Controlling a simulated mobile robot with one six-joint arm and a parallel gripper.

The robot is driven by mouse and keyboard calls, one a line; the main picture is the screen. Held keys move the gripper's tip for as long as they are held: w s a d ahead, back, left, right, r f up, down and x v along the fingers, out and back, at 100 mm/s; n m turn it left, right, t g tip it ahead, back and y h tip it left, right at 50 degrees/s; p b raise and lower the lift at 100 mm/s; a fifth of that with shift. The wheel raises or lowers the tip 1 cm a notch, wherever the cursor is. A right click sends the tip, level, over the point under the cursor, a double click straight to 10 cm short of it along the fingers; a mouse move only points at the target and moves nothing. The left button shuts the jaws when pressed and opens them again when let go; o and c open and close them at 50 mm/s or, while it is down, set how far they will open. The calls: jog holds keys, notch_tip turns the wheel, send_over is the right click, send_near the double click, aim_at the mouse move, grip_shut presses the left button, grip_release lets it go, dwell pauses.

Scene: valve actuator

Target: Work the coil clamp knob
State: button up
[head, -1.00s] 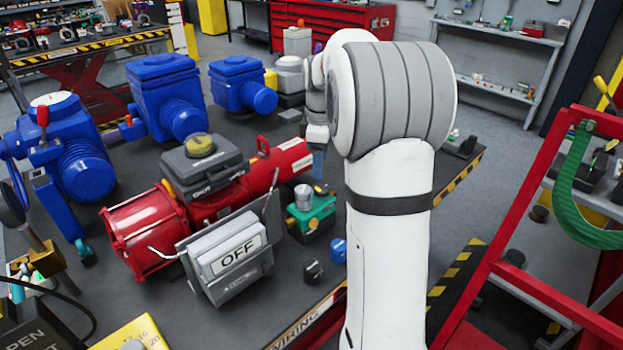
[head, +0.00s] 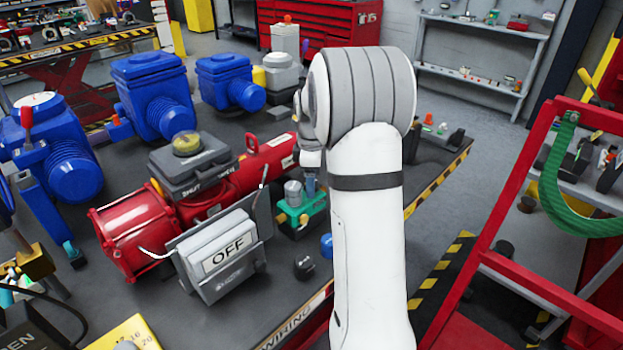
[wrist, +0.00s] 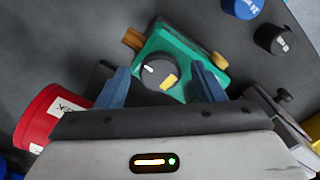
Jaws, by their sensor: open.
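The knob (wrist: 158,75) is round and dark with a white mark and a yellow mark. It sits on a green block (wrist: 186,50) with brass fittings at its sides. In the head view the green block (head: 312,206) stands on the table, its grey top (head: 293,192) showing left of my arm. My gripper (wrist: 160,70) is open, with one blue finger to each side of the knob. I cannot tell whether either finger touches it. In the head view one blue finger (head: 310,186) shows close to the block; the rest is hidden by my arm.
A red actuator (head: 135,230) with a grey OFF box (head: 222,262) lies left of the green block. A black cap (head: 304,266) and a blue cap (head: 326,246) sit in front of it. Blue actuators (head: 150,95) stand behind. A red frame (head: 490,210) is at the right.

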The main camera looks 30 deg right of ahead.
jog(key=shift+c, duration=0.3)
jog(key=c, duration=0.9)
